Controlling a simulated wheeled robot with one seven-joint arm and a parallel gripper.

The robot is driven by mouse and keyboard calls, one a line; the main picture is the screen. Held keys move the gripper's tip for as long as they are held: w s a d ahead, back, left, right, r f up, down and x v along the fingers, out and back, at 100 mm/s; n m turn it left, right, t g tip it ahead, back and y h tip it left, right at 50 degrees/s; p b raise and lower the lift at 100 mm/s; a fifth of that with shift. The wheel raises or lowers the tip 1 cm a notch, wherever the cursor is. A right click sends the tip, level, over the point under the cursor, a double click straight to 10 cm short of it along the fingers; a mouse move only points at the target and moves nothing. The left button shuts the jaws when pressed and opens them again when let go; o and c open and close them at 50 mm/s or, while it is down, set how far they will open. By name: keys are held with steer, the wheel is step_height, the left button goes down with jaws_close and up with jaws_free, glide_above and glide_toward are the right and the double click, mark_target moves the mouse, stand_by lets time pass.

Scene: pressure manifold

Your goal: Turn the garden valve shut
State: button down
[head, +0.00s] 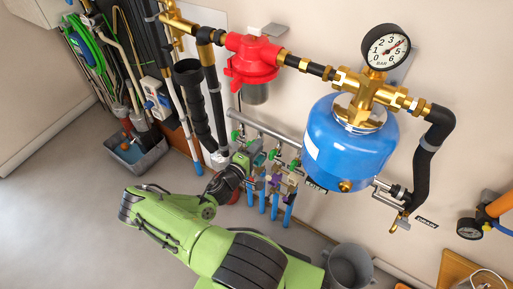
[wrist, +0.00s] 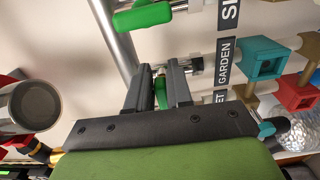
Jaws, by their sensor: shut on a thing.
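In the wrist view my gripper (wrist: 159,68) has its two dark fingers closed on a green valve handle (wrist: 161,92), one finger on each side. The handle is beside the GARDEN label (wrist: 224,64), so it is the garden valve. Only a narrow strip of the handle shows between the fingers, so its exact angle is hard to tell. In the head view my gripper (head: 248,153) is at the silver manifold pipe (head: 265,128), and the held handle is hidden there.
Another green handle (wrist: 144,17) lies close by in the wrist view. Teal (wrist: 259,59) and red (wrist: 295,92) blocks are on the right. A blue tank (head: 345,145) hangs right of the manifold, a red filter (head: 251,60) above it. A grey bucket (head: 347,265) stands below.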

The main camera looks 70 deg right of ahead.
steer(key=shift+f, duration=0.15)
steer(key=c, duration=1.1)
jaws_free()
steer(key=shift+c, duration=0.2)
steer(key=shift+w+a, duration=0.1)
steer(key=w+a+p, duration=0.2)
steer(key=a, duration=1.3)
steer(key=shift+w+a+p, duration=0.2)
steer(key=shift+a+p, duration=0.05)
steer(key=shift+p, duration=0.15)
